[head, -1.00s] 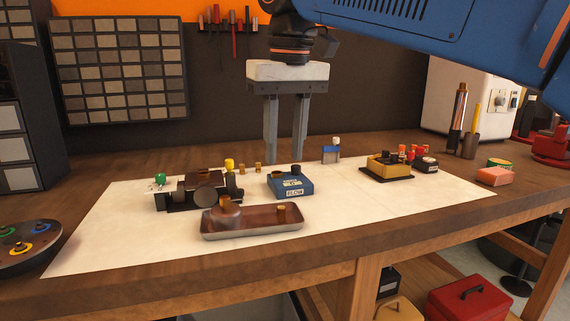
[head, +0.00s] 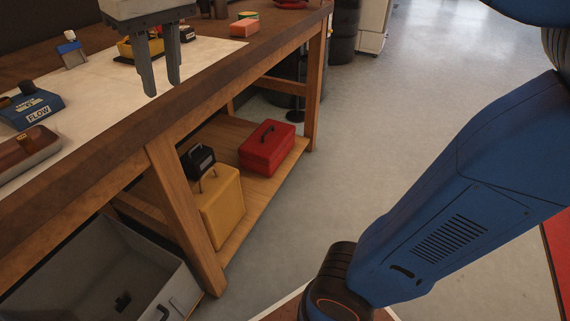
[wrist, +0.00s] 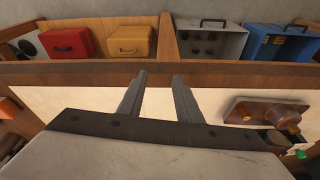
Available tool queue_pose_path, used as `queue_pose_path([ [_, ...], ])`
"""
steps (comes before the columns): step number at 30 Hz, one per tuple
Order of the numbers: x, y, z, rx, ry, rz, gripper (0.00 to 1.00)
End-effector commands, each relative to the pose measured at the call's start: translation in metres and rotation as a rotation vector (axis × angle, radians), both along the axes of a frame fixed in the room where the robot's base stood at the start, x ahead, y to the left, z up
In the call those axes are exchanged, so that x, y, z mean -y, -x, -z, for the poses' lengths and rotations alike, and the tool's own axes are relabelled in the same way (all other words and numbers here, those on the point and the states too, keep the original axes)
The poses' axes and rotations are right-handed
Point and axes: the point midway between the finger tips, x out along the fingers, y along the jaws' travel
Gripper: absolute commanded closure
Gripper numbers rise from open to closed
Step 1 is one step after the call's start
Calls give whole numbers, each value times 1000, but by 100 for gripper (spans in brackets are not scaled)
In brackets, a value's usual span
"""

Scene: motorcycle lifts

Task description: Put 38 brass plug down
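My gripper (head: 162,88) hangs with its two fingers pointing down over the front edge of the mat and bench. The wrist view shows a clear gap between the fingertips (wrist: 160,76); the gripper is open and nothing shows between them. The tray (wrist: 232,113) also shows at the right in the wrist view, away from the fingers. I cannot read any number, so which piece is the 38 plug is unclear.
A blue FLOW box (head: 30,108) and a blue-and-white bottle (head: 71,50) stand on the pale mat (head: 95,82). A yellow block assembly lies behind my gripper. Below are a red case (head: 268,150), a yellow case (head: 220,205) and a grey bin (head: 95,275).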

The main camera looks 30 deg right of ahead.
Motion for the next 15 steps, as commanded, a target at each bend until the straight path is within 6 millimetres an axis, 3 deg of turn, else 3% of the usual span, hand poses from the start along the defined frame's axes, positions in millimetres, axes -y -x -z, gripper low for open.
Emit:
queue_pose_path([
  [1,24,8,15,11,-5,37,68],
  [6,88,35,69,53,-18,140,68],
  [15,170,100,177,128,-24,316,68],
])
